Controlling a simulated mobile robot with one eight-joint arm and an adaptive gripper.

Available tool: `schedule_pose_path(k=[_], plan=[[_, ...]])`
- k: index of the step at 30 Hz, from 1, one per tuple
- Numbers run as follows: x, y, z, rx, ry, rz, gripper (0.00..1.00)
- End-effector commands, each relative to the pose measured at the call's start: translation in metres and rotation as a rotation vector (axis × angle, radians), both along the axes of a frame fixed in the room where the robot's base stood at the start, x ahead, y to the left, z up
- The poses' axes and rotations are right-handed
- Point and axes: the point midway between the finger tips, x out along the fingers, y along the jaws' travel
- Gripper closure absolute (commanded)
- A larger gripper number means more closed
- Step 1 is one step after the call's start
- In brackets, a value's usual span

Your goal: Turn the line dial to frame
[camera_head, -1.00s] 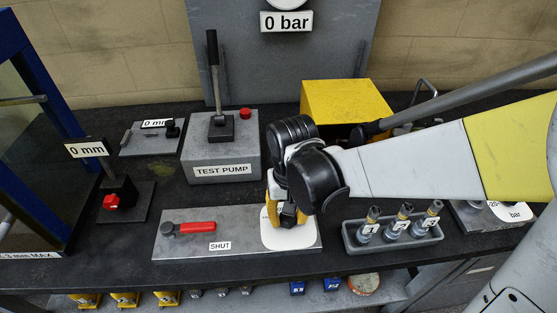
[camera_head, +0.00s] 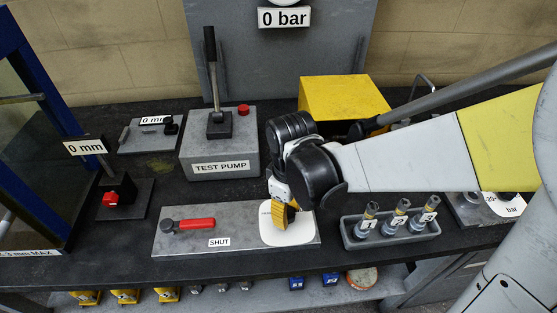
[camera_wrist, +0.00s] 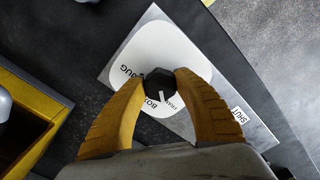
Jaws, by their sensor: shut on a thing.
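The line dial is a black knob (camera_wrist: 158,77) on a white plate with printed words. In the wrist view the plate shows "FRAME", a word starting "BO" and one ending "UG", partly covered. A small white mark shows at the knob's lower edge near "FRAME" and "BO"; I cannot tell exactly which word it points to. My gripper (camera_wrist: 160,84) has its two yellow fingers shut on the knob from both sides. In the head view my gripper (camera_head: 284,212) points down over the white plate (camera_head: 304,231) and hides the knob.
A red-handled valve (camera_head: 190,224) marked "SHUT" is on the same grey panel (camera_head: 185,245), to the left. A tray (camera_head: 394,240) of several numbered fittings stands right of the dial. The test pump (camera_head: 220,155) and a yellow box (camera_head: 345,98) are behind.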

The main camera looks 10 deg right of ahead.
Motion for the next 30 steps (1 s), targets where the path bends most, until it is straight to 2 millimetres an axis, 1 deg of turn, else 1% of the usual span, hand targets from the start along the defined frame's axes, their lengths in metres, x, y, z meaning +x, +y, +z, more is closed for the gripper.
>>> schedule_pose_path(k=[3, 9, 25, 26, 27, 28, 30], plan=[[-0.0005, -0.0003, -0.0004, 0.0, 0.001, 0.056, 0.94], [-0.0004, -0.0005, -0.0005, 0.0, 0.001, 0.115, 0.94], [-0.0003, -0.0004, -0.0005, 0.0, 0.001, 0.137, 0.94], [-0.0003, -0.0003, -0.0005, 0.0, 0.001, 0.137, 0.58], [-0.0003, -0.0003, -0.0005, 0.0, 0.001, 0.137, 0.45], [-0.0003, -0.0003, -0.0004, 0.0, 0.001, 0.137, 0.4], [-0.0001, -0.0003, -0.0004, 0.0, 0.001, 0.137, 0.4]])
